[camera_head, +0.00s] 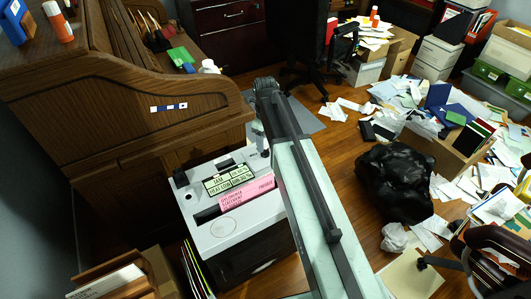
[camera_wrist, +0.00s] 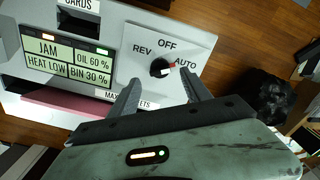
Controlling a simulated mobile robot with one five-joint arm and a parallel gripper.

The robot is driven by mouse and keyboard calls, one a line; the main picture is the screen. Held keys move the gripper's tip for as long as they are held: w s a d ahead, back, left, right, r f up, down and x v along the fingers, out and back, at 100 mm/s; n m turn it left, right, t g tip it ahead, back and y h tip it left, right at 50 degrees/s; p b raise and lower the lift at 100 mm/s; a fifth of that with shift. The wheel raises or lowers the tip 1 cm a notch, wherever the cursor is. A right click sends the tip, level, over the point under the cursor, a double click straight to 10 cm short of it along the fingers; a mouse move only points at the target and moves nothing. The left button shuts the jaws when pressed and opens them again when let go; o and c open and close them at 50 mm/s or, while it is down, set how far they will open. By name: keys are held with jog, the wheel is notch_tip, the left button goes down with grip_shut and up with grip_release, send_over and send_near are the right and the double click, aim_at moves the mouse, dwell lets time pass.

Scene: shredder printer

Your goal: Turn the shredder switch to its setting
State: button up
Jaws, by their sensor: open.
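The shredder switch (camera_wrist: 161,68) is a black round knob on a white panel in the wrist view.
A lit display (camera_wrist: 66,60) reads JAM, HEAT LOW, OIL 60 %, BIN 30 %. Pink paper (camera_head: 247,193) stands in the shredder's slot. The wooden desk (camera_head: 110,120) is close on the left. A black bag (camera_head: 395,180) and scattered papers cover the floor at the right.

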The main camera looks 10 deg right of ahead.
aim_at(265, 150)
notch_tip(265, 150, down, 4)
jog(key=b, duration=0.2)
jog(key=shift+b, duration=0.3)
jog(key=shift+r, duration=0.15)
grip_shut()
